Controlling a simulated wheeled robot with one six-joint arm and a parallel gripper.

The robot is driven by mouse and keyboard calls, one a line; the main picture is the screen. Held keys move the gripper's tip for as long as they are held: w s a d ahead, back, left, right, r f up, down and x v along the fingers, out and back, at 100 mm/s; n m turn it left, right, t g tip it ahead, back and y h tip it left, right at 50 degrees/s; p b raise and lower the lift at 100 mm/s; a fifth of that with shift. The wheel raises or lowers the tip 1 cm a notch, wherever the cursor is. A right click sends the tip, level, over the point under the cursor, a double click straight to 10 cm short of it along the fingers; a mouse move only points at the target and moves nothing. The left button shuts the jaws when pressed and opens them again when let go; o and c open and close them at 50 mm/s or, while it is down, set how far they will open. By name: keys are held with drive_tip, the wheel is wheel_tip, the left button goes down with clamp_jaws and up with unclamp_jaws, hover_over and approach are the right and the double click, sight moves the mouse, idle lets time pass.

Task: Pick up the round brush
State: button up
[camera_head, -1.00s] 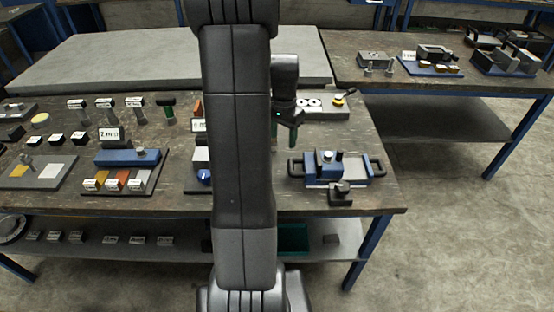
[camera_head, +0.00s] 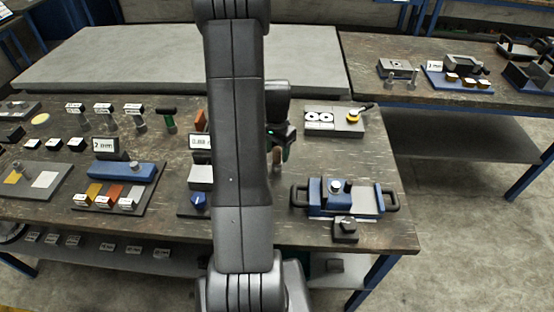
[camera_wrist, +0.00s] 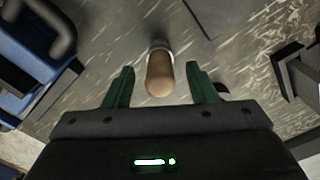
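The round brush shows in the wrist view as a rounded wooden handle (camera_wrist: 160,76) with a pale metal collar at its far end; its bristles cannot be made out. In the head view a small part of the brush (camera_head: 277,157) shows beside my arm, on the workbench. My gripper (camera_wrist: 161,86) is open, with its two green fingers on either side of the handle in the picture and a visible gap on each side. In the head view my gripper (camera_head: 282,140) is partly hidden by my arm, just above the brush.
A blue fixture with black handles (camera_head: 345,198) stands right of the brush near the bench's front edge. A small black block (camera_head: 345,230) sits before it. Labelled blocks and a blue box (camera_head: 122,170) fill the left.

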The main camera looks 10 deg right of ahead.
drive_tip(key=c, duration=1)
drive_tip(key=shift+r, duration=0.1)
wheel_tip(320, 180, up, 10)
drive_tip(key=shift+f+b, duration=0.1)
drive_tip(key=shift+b, duration=0.45)
